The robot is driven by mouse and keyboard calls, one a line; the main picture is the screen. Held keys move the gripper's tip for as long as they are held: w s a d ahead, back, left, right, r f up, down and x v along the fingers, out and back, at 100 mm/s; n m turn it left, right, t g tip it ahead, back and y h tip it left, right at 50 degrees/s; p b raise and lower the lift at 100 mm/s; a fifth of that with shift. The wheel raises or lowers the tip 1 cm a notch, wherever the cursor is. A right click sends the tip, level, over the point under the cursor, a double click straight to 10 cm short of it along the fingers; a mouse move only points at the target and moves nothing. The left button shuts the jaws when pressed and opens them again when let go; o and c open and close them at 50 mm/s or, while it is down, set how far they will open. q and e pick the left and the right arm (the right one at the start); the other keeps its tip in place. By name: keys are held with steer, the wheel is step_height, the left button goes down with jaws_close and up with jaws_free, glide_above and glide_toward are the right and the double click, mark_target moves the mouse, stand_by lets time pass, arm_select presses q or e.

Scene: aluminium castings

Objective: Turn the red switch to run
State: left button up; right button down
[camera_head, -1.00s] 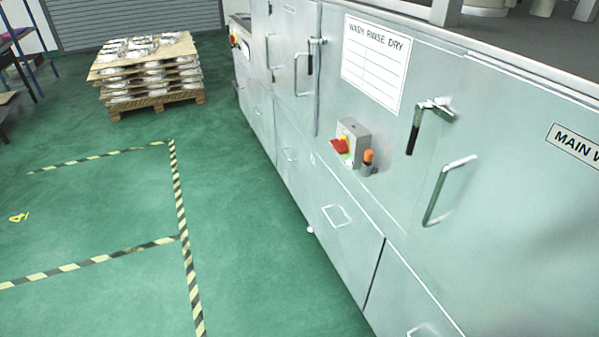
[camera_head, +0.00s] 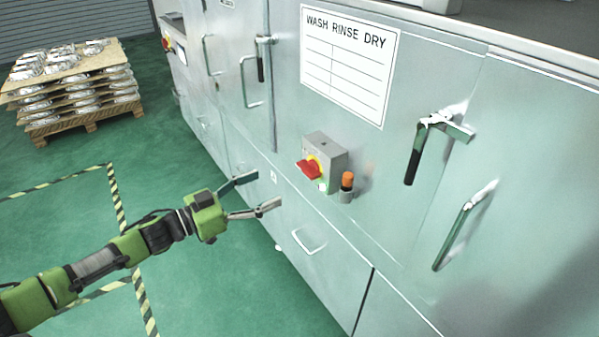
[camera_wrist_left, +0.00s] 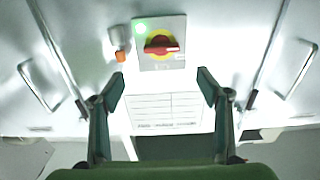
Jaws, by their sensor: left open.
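The red switch (camera_head: 308,168) is a red rotary handle on a yellow plate, on the front of a grey box (camera_head: 326,158) fixed to the metal machine. In the left wrist view the red switch (camera_wrist_left: 161,45) sits ahead of the fingers with its handle lying about level across the picture, a green light beside it. My left gripper (camera_head: 258,193) is open and empty, left of and below the switch box in the head view, apart from it. In the left wrist view its two fingers (camera_wrist_left: 160,82) stand wide apart. My right gripper is not in view.
An orange-topped part (camera_head: 347,181) sticks out beside the switch box. Door handles (camera_head: 462,228) and black-gripped latches (camera_head: 414,160) project from the machine. A wash-rinse-dry chart (camera_head: 347,62) is above the switch. A pallet of castings (camera_head: 75,90) stands at the left on open green floor.

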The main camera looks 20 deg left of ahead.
mark_target(303, 171)
arm_select(q)
steer(key=p+x, duration=0.2)
steer(key=x, duration=0.8)
steer(key=shift+w, duration=0.35)
steer(key=shift+w+d+f, duration=0.1)
steer(key=shift+w+d, duration=0.25)
steer(key=shift+w, duration=0.05)
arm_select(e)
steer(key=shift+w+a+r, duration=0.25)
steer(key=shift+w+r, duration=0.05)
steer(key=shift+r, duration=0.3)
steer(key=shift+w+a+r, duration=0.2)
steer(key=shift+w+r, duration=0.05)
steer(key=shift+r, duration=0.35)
arm_select(q)
steer(key=c, duration=1.1)
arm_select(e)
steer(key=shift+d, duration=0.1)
